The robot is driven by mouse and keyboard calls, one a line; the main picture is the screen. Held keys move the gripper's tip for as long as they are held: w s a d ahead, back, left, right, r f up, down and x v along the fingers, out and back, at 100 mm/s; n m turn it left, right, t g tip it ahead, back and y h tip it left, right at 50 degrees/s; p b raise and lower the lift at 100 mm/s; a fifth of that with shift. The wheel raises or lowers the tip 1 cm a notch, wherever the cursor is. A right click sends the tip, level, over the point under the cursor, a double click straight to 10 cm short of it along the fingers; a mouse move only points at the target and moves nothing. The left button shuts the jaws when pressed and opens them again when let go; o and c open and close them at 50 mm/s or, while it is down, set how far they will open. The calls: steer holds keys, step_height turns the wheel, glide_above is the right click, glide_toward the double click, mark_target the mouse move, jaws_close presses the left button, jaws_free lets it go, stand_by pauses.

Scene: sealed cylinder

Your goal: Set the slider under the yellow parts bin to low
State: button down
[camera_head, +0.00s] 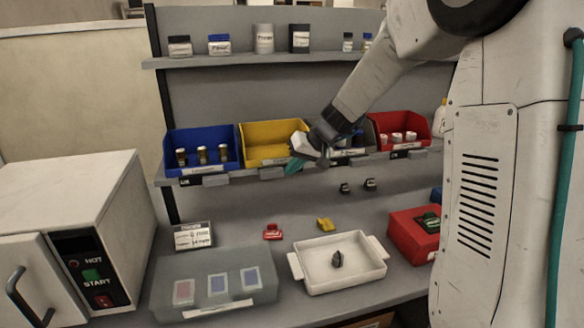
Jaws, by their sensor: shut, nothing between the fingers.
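The yellow parts bin (266,135) stands on the middle shelf between the blue bin and a dark bin, and looks empty where I can see inside. On the shelf edge under it is a small grey block (271,173), which may be the slider; its position and any marks are too small to read. My gripper (293,166) is shut and empty. It is in front of the yellow bin's right front corner, just right of the grey block, with teal fingertips pointing down and left. My wrist hides the bin's right side and part of the shelf edge.
The blue bin (202,152) and red bin (399,130) flank this spot on the same shelf. Below are a white tray (343,275), a translucent box (170,291) and a red box (407,238). A white HOT/START machine (95,200) stands at left. Jars line the upper shelf.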

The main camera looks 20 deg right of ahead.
steer(key=s+d+r, duration=0.5)
steer(key=d+r, duration=0.2)
steer(key=r, duration=0.1)
steer(key=shift+d, duration=0.4)
steer(key=s+a+g+h, duration=0.1)
steer(key=s+a, duration=0.2)
steer(key=s, duration=0.8)
steer(key=s+a+f+g+h, duration=0.1)
steer(key=s+a, duration=0.3)
steer(key=s, duration=0.7)
steer(key=s+a+f+g+h, duration=0.1)
steer(key=s+a+g+h, duration=0.1)
steer(key=s, duration=0.9)
steer(key=shift+a+h, duration=0.5)
steer(key=shift+a, duration=0.4)
steer(key=shift+s, duration=0.1)
